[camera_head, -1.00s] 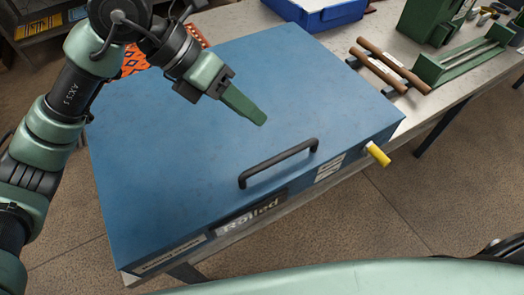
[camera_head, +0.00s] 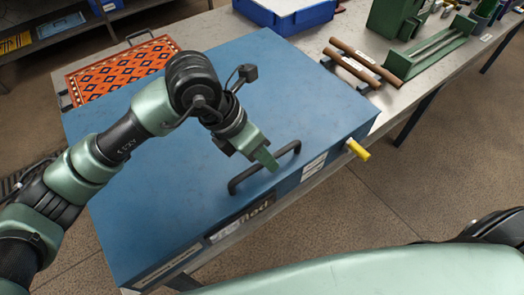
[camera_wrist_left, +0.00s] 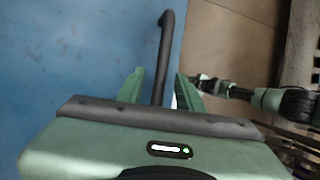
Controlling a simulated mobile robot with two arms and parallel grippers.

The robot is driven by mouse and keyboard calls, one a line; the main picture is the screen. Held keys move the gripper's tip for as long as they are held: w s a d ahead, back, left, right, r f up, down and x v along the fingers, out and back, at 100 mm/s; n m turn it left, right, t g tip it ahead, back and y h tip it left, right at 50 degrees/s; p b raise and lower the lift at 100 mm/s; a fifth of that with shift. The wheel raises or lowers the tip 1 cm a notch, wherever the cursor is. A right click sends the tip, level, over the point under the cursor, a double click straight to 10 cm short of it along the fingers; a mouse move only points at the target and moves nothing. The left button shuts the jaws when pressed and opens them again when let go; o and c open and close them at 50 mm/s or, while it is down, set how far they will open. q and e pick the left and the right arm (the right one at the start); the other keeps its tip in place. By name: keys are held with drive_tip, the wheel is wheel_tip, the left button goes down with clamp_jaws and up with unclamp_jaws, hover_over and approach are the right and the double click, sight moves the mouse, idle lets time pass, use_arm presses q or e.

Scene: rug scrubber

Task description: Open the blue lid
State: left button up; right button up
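The blue lid (camera_head: 150,200) is a large flat top, closed, on a box on the workbench. A black bar handle (camera_head: 240,180) is fixed near its front edge. My left gripper (camera_head: 268,162) is over the handle, pointing down. In the left wrist view the left gripper (camera_wrist_left: 158,88) is open, its two green fingers apart with the black handle (camera_wrist_left: 162,60) running between them. I cannot tell whether the fingers touch the handle. My right gripper is not clearly shown in any view.
A patterned orange rug (camera_head: 115,68) lies behind left. A blue bin (camera_head: 285,14), brown rollers (camera_head: 352,68) and a green rack (camera_head: 440,48) stand on the workbench. Floor is clear in front.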

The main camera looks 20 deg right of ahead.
use_arm(q)
clamp_jaws()
idle(1.4)
